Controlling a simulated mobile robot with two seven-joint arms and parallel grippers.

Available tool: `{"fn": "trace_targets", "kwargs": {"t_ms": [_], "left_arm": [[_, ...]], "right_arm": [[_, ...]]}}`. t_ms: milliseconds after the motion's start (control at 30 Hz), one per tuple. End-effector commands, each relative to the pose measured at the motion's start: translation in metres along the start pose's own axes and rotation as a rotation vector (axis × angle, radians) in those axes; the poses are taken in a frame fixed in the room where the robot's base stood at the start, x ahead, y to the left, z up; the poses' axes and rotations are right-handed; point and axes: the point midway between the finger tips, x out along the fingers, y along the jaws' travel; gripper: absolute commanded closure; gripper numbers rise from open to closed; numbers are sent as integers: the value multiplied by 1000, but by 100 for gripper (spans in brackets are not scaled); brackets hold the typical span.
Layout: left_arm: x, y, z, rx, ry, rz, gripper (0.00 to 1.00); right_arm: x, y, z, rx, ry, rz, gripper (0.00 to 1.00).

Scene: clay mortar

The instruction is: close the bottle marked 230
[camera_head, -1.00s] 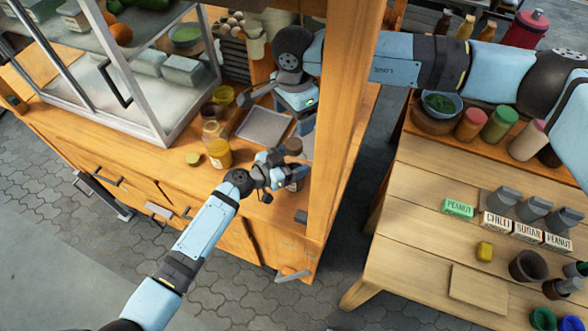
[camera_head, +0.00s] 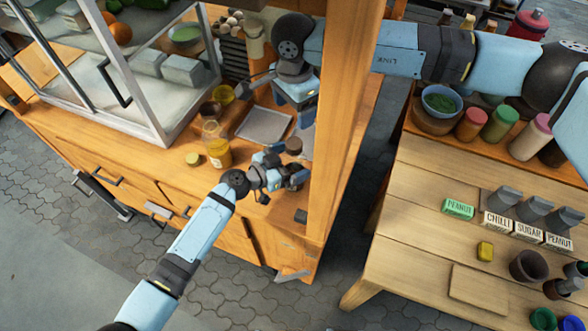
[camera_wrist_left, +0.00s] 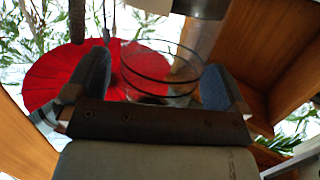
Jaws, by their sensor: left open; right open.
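An open glass jar with yellow-orange contents (camera_head: 219,153) stands on the wooden counter; no 230 mark is readable on it. A small yellow-green round lid (camera_head: 193,159) lies left of it. My left gripper (camera_head: 292,178) is low at the counter's right part, by the wooden post. In the left wrist view, its fingers (camera_wrist_left: 145,85) are open on either side of a clear round glass rim (camera_wrist_left: 160,65); whether they touch it I cannot tell. A brown round cap (camera_head: 293,146) shows just behind this gripper. My right gripper (camera_head: 268,85) is open above the counter's back, partly hidden by its wrist.
A grey tray (camera_head: 264,125) lies behind the left gripper. A glass display case (camera_head: 125,70) stands at left. The wooden post (camera_head: 345,110) rises close on the right. A second table (camera_head: 420,240) with labelled blocks stands beyond a gap.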

Motion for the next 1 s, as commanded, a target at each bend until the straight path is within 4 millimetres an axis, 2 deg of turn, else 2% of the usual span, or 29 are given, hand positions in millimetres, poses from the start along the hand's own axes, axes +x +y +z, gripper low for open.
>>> {"fn": "trace_targets", "kwargs": {"t_ms": [300,500,700,1000], "left_arm": [[-69,0,5,4,-3,0,0],[-107,0,3,4,-2,0,0],[-126,0,1,2,0,0,0],[-129,0,0,1,0,0,0]], "right_arm": [[20,0,0,0,0,0,22],[30,0,0,0,0,0,22],[34,0,0,0,0,0,22],[34,0,0,0,0,0,22]]}}
